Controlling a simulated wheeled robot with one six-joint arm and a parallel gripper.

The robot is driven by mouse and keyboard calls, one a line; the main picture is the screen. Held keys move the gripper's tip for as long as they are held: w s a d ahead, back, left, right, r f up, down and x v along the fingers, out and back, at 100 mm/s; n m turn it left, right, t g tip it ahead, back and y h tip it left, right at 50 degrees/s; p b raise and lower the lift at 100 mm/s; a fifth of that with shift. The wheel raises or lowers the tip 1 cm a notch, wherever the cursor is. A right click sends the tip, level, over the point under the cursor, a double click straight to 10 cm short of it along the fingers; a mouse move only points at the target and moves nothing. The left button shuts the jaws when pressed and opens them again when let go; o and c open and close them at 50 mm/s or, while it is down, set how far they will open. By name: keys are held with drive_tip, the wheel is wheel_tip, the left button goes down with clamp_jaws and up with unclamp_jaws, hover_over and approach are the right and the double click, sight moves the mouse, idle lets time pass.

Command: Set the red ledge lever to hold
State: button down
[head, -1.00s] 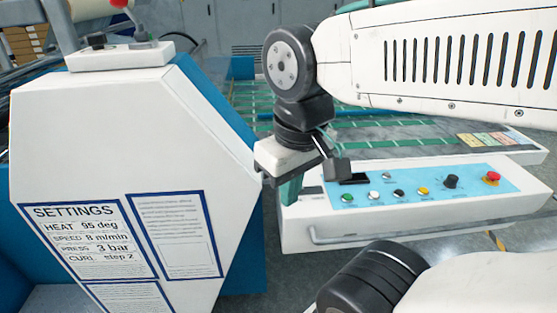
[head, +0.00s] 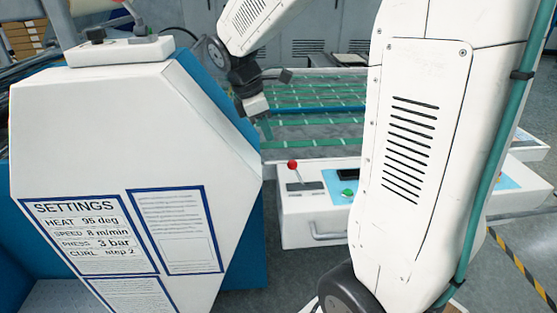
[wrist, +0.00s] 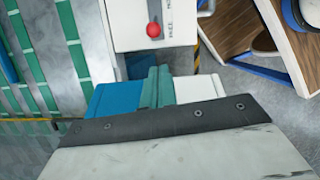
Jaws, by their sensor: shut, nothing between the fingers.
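The red-knobbed lever (head: 292,166) stands on the left end of the white console, on a dark base plate. Its shaft leans slightly left in the head view. Its round red knob also shows in the wrist view (wrist: 154,30), beside small print that seems to include FREE; the rest is cut off or too small to read. My gripper (head: 264,126) is up and left of the lever in the head view, beyond the white cabinet's edge and apart from the knob. Its teal fingers show together in the wrist view (wrist: 160,86), shut and empty.
A white cabinet (head: 120,120) with a settings sheet (head: 93,238) stands close on the left. A control box (head: 120,50) with another lever sits on top. Behind the console lies a green-striped bed (head: 320,110).

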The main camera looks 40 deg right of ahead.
drive_tip(key=shift+w+d+f, duration=0.2)
drive_tip(key=shift+w, duration=0.1)
approach(298, 174)
drive_tip(key=f, duration=0.1)
drive_tip(key=w+a+f, duration=0.1)
drive_tip(key=f, duration=0.2)
drive_tip(key=shift+w+a+f, duration=0.1)
drive_tip(key=shift+w+a, duration=0.25)
idle(0.3)
